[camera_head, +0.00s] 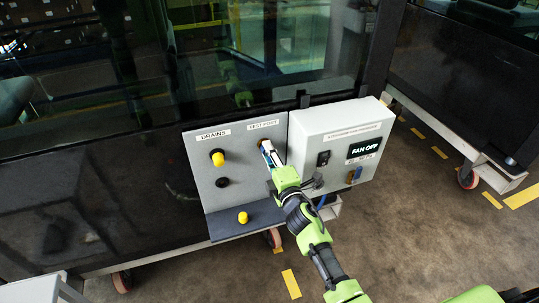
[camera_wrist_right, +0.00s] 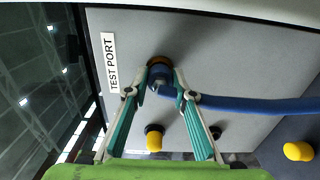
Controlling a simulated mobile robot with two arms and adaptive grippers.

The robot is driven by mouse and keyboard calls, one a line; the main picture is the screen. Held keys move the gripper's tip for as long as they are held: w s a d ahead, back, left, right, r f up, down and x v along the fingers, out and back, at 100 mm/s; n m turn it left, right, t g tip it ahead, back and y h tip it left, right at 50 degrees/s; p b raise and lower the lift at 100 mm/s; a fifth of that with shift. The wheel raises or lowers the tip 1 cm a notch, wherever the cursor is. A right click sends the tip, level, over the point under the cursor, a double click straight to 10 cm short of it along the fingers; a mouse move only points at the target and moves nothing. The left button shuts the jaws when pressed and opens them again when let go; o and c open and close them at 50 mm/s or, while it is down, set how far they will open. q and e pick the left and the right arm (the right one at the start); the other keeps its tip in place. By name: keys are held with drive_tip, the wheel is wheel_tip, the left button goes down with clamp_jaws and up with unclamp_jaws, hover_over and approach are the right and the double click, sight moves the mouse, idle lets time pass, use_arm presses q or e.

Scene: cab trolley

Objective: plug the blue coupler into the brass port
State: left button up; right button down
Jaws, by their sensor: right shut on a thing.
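My right gripper (camera_head: 267,151) is at the upper right of the grey panel, below the TEST PORT label. In the right wrist view its two fingertips (camera_wrist_right: 162,83) are closed on the blue coupler (camera_wrist_right: 160,73). The brass port (camera_wrist_right: 158,61) shows as a brownish ring right behind the coupler, roughly in line with it. The coupler covers most of the port, and I cannot tell how far it sits in. A blue hose (camera_wrist_right: 250,106) runs from the coupler to the right. My left gripper is not in view.
The grey panel (camera_head: 238,176) carries a yellow cap (camera_head: 218,159) and a dark port (camera_head: 222,182) under DRAINS. Another yellow cap (camera_head: 243,217) is on the dark ledge (camera_head: 224,225). A white control box (camera_head: 308,128) reading FAN OFF stands close right of my gripper.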

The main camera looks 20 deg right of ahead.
drive_tip(key=c, duration=1.6)
unclamp_jaws()
drive_tip(key=shift+c, duration=0.2)
drive_tip(key=s, duration=1.2)
drive_tip(key=shift+d, duration=0.2)
drive_tip(key=o, duration=1.2)
drive_tip(key=shift+c, duration=0.2)
